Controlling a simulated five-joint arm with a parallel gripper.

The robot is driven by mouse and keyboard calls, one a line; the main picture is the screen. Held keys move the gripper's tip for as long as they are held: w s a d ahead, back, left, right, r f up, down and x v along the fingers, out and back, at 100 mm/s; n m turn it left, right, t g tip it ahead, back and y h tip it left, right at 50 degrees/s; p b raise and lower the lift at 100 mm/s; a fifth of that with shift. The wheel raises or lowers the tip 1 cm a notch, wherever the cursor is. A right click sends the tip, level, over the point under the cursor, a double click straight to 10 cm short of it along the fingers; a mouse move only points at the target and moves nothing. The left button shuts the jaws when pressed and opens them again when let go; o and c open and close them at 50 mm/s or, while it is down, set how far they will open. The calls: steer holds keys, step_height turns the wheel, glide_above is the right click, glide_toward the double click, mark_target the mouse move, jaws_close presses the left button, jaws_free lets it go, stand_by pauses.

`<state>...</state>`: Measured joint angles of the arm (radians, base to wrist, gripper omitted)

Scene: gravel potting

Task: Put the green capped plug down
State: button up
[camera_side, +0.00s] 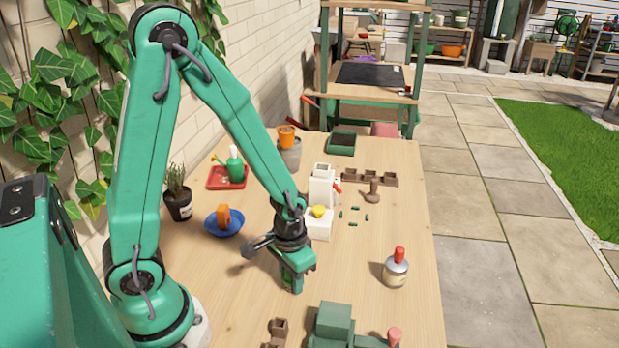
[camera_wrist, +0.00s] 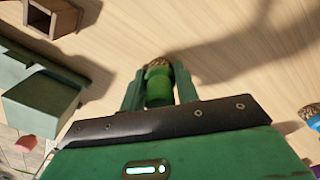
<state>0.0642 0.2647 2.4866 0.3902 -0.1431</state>
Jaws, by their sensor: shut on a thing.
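My gripper (camera_wrist: 158,80) is shut on the green capped plug (camera_wrist: 158,86), which sits between its two fingers in the wrist view. The plug is green with a brown, crumbly-looking end. In the side view my gripper (camera_side: 294,276) points down low over the wooden table (camera_side: 240,290), in the front middle. The fingers largely hide the plug there. I cannot tell whether the plug touches the table.
A green block-shaped device (camera_side: 332,326) and small brown square pots (camera_side: 279,328) stand at the front. A red-capped bottle (camera_side: 396,268) stands right; a white dispenser (camera_side: 321,186) is behind. A blue saucer (camera_side: 236,229) is left. Table between gripper and bottle is clear.

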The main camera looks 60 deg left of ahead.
steer(key=o, duration=1)
steer(key=shift+c, duration=0.2)
steer(key=shift+r, duration=0.15)
steer(key=shift+r, duration=6.05)
steer(key=shift+a+r, duration=0.1)
steer(key=shift+r, duration=0.3)
steer(key=s+a+r+m+t, duration=0.1)
steer(key=s+r+t, duration=0.4)
steer(key=r, duration=0.6)
steer(key=shift+a+t, duration=0.3)
